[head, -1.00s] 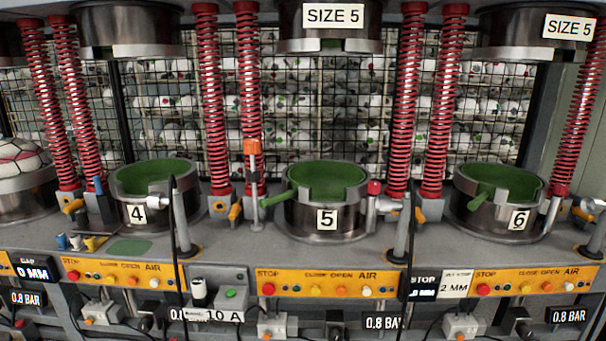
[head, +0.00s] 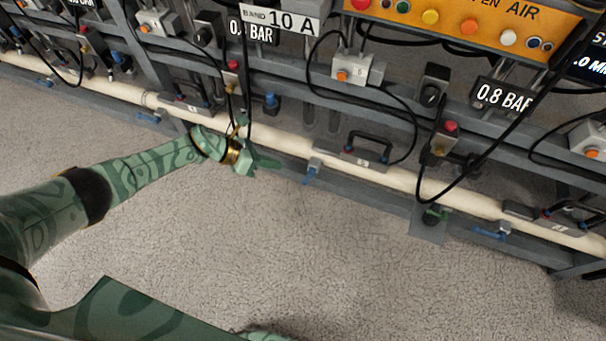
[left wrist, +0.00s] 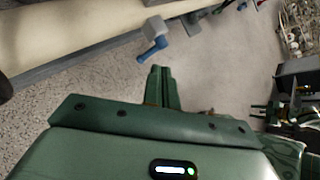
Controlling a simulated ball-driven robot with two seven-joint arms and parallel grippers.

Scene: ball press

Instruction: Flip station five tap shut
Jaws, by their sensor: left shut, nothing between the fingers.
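The station five tap has a blue handle (head: 310,174) on a small grey body at the lower cream pipe, just left of the plate marked 5. The handle points down and outward, across the pipe. In the left wrist view the blue handle (left wrist: 152,49) is just beyond the fingertips. My left gripper (head: 268,163) is shut and empty, left of the handle, with a small gap between them. Its closed fingers (left wrist: 160,76) also show in the left wrist view. My right gripper is not clearly seen.
The cream pipe (head: 400,177) runs along the bottom of the grey frame. Other blue handles (head: 150,118) (head: 490,233) lie roughly along it. Black cables (head: 412,130) hang above near station five. The carpeted floor (head: 300,255) in front is clear.

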